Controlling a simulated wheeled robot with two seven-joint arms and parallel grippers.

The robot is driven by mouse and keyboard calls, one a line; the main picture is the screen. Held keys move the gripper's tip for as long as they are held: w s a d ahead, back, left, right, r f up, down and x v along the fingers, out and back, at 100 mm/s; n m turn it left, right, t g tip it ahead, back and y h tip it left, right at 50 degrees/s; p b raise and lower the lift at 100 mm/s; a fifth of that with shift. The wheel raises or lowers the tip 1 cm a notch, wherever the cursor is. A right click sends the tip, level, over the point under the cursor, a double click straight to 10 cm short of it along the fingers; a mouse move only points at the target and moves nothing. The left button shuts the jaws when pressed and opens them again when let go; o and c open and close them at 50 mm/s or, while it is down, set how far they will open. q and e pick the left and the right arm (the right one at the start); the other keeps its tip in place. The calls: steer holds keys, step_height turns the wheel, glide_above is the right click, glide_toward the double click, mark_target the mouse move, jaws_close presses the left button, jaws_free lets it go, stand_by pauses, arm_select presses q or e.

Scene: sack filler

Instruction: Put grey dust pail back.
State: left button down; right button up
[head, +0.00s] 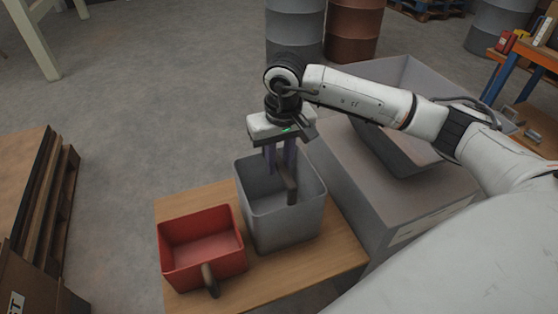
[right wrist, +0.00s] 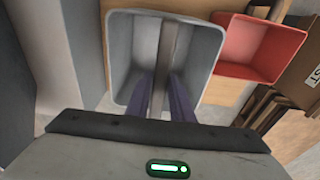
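The grey dust pail (head: 268,224) stands upright on a low wooden table. It looks empty, with a dark bar handle (head: 291,187) across its open top. My right gripper (head: 281,168) points down over the pail's back part. Its purple fingers lie on either side of the handle and appear shut on it. In the right wrist view, the handle (right wrist: 169,45) runs between the right gripper's fingers (right wrist: 164,90), with the grey pail (right wrist: 121,50) below. The exact contact at the fingertips is hard to see. My left gripper is not in view.
A red pail (head: 203,268) with a dark handle stands close left of the grey pail on the wooden table (head: 312,265). A grey cabinet (head: 385,205) with a large grey hopper (head: 385,80) is close on the right. Pallets (head: 50,200) are at left; drums (head: 353,32) are behind.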

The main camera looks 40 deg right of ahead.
steer(key=shift+o, duration=1.3)
